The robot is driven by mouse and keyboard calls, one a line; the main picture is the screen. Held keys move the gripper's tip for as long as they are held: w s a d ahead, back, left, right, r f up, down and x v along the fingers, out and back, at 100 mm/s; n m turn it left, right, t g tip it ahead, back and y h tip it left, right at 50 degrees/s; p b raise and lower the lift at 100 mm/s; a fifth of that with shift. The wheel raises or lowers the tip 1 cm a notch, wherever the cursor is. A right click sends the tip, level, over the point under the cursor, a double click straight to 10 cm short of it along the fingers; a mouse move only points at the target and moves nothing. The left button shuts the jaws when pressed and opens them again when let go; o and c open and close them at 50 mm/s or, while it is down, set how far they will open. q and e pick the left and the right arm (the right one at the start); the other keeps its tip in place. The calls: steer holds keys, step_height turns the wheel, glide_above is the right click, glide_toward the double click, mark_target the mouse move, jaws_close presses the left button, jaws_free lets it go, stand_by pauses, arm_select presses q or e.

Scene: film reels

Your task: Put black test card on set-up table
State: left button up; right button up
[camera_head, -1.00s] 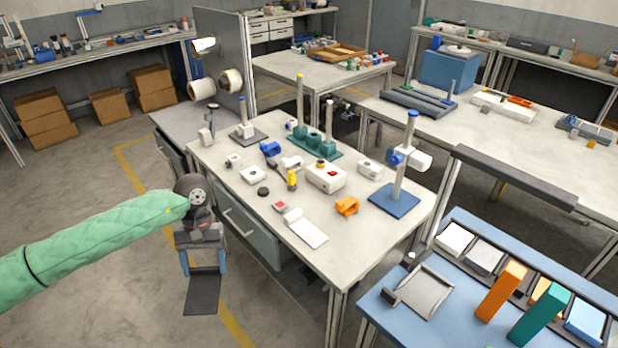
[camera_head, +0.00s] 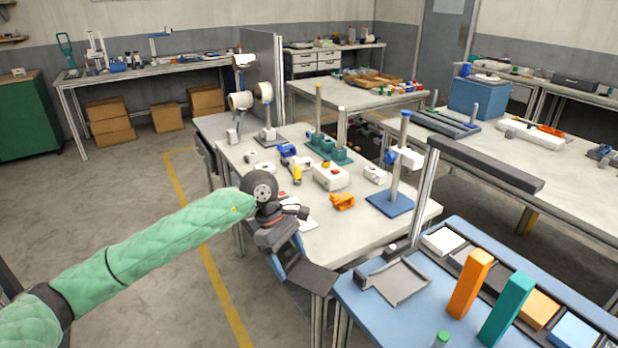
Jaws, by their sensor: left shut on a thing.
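My left gripper (camera_head: 288,264) is shut on the black test card (camera_head: 309,278), a flat dark plate that sticks out from the fingers toward the lower right. The card is in front of the near edge of the white-topped workbench (camera_head: 345,252) and close to the left corner of the blue-topped table (camera_head: 415,318). The picture does not clearly show its height or any contact. Which table is the set-up table is not marked. The gripper hides part of the workbench. My right gripper is not in view.
The blue-topped table holds a grey tray (camera_head: 397,284), an orange block (camera_head: 469,285), a teal block (camera_head: 507,309) and a row of coloured cards at the back. A blue-based stand (camera_head: 390,204) and an orange part (camera_head: 342,202) are on the workbench.

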arm_select(q)
steer(key=w+d+r+n+t+b, duration=0.2)
steer(key=d+n+t+b, duration=0.3)
steer(key=d+n+b, duration=0.6)
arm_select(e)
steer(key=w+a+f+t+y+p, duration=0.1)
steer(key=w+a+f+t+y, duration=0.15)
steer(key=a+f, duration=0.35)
arm_select(q)
steer(key=n+y+p, duration=0.2)
steer(key=n, duration=0.4)
glide_above(320, 252)
steer(key=s, duration=0.2)
steer(key=shift+t, duration=0.4)
steer(key=f, duration=0.5)
steer(key=shift+w+a, duration=0.2)
steer(key=shift+a, duration=0.05)
steer(key=shift+w+a+f, duration=0.15)
steer(key=shift+w+f, duration=0.1)
steer(key=shift+w, duration=0.05)
steer(key=shift+f, duration=0.25)
step_height(320, 252, down, 3)
steer(key=shift+f, duration=0.15)
steer(key=o, duration=0.9)
steer(key=shift+o, duration=0.4)
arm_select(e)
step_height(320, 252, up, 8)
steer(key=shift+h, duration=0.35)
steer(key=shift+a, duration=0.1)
